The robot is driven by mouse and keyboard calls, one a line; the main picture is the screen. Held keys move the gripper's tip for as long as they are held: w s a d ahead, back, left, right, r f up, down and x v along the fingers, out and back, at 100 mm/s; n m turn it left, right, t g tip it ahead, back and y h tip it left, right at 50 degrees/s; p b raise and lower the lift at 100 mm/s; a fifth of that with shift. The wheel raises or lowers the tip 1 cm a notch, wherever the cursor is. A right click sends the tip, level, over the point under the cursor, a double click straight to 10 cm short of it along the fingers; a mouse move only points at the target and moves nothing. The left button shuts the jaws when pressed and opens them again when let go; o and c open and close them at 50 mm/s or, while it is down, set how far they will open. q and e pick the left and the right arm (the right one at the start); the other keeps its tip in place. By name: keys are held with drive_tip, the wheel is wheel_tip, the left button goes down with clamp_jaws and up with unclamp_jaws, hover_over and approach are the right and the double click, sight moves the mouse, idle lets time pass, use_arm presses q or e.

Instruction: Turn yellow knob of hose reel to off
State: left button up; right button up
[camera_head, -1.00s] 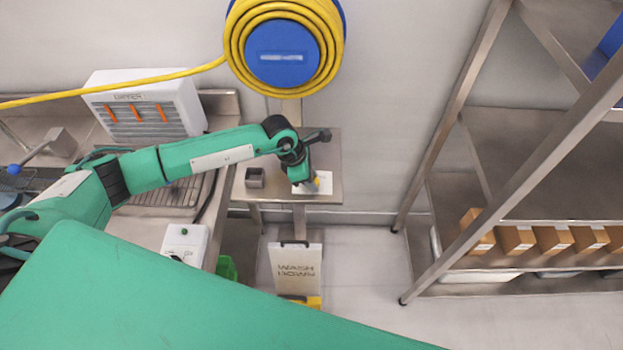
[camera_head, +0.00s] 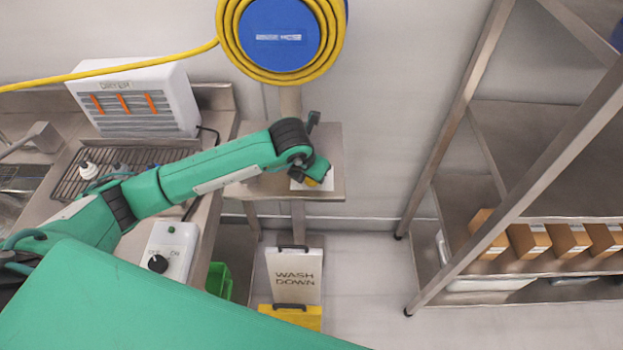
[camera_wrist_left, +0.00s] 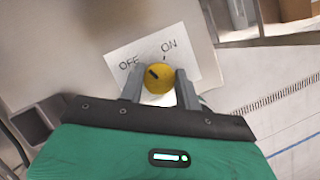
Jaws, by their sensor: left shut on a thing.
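The yellow knob (camera_wrist_left: 158,79) sits on a white plate (camera_wrist_left: 113,50) marked OFF and ON in the left wrist view. Its dark pointer mark faces up-left, toward the OFF label. My left gripper (camera_wrist_left: 160,86) has its two grey fingers on either side of the knob and is shut on it. In the head view, a sliver of the yellow knob (camera_head: 311,183) shows beneath my left gripper (camera_head: 315,178), which hides most of it. The blue hose reel (camera_head: 280,35) with its coiled yellow hose hangs on the wall above. My right gripper is not in view.
A steel shelf (camera_head: 240,190) carries the plate. A white dryer (camera_head: 135,98) and a white control box (camera_head: 168,250) with a black knob stand left. A WASH DOWN sign (camera_head: 295,278) stands below. A steel rack (camera_head: 455,130) with boxes is right; floor between is clear.

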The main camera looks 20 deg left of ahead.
use_arm(q)
drive_tip(key=shift+n+y+b, duration=0.6)
drive_tip(key=shift+n+b, duration=0.65)
drive_tip(key=shift+n, duration=0.45)
drive_tip(key=shift+r, duration=0.1)
drive_tip(key=o, duration=1)
drive_tip(key=shift+c, duration=0.2)
drive_tip(key=b+v, duration=0.2)
drive_tip(key=v, duration=1.1)
drive_tip(key=shift+s+d+r+b, duration=0.15)
drive_tip(key=shift+s+r+b, duration=0.15)
drive_tip(key=shift+s+f, duration=0.1)
